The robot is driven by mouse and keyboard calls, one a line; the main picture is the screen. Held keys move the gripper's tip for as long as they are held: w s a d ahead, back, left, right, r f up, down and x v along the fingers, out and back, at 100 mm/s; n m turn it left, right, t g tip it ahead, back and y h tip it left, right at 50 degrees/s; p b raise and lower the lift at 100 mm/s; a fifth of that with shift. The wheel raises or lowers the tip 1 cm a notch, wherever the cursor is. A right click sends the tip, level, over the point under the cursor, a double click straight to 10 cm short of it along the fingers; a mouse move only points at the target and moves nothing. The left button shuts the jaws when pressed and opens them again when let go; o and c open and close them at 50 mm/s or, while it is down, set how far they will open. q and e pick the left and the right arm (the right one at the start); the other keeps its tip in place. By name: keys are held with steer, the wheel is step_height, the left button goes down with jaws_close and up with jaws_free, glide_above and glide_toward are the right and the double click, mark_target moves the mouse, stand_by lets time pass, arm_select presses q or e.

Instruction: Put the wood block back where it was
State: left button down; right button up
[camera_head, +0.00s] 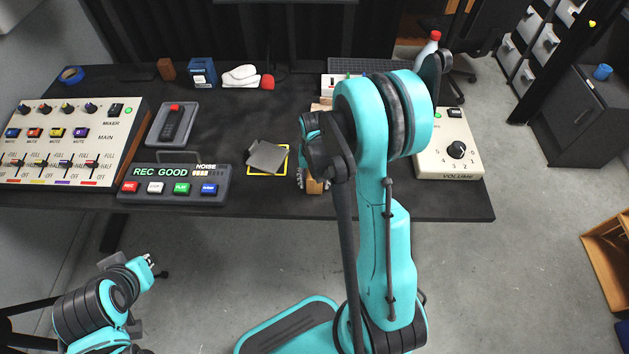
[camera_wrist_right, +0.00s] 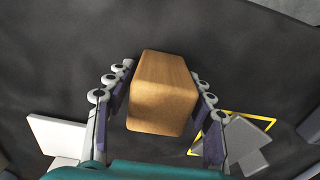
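The wood block (camera_wrist_right: 163,95) is between the two fingers of my right gripper (camera_wrist_right: 163,88) in the right wrist view, and the pads lie close along both its sides. It looks held above the black desk. In the head view the block (camera_head: 315,186) shows below the right gripper (camera_head: 314,180), near the desk's front edge, partly hidden by my arm. A yellow-outlined square (camera_head: 287,161) lies just left of it, with a dark grey flat piece (camera_head: 267,156) over it. My left gripper (camera_head: 151,261) is low at the left, away from the desk; its opening is too small to judge.
The black desk (camera_head: 250,203) holds a REC GOOD panel (camera_head: 174,170), a mixer (camera_head: 115,140), a dark switch box (camera_head: 172,125) and a volume box (camera_head: 450,165). A small brown block (camera_head: 167,69) stands at the back left. My right arm hides part of the desk.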

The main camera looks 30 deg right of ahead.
steer(key=shift+r, duration=0.1)
steer(key=shift+r+p, duration=0.3)
steer(key=shift+p, duration=0.05)
step_height(320, 180, up, 12)
steer(key=p, duration=0.4)
steer(key=shift+f, duration=0.2)
steer(key=s+a+r+n+t, duration=0.6)
steer(key=s+a+r+t, duration=0.1)
steer(key=s+a+r, duration=0.3)
step_height(320, 180, up, 3)
steer(key=shift+s+a+f, duration=0.2)
steer(key=shift+s+a, duration=0.1)
steer(key=shift+s, duration=0.25)
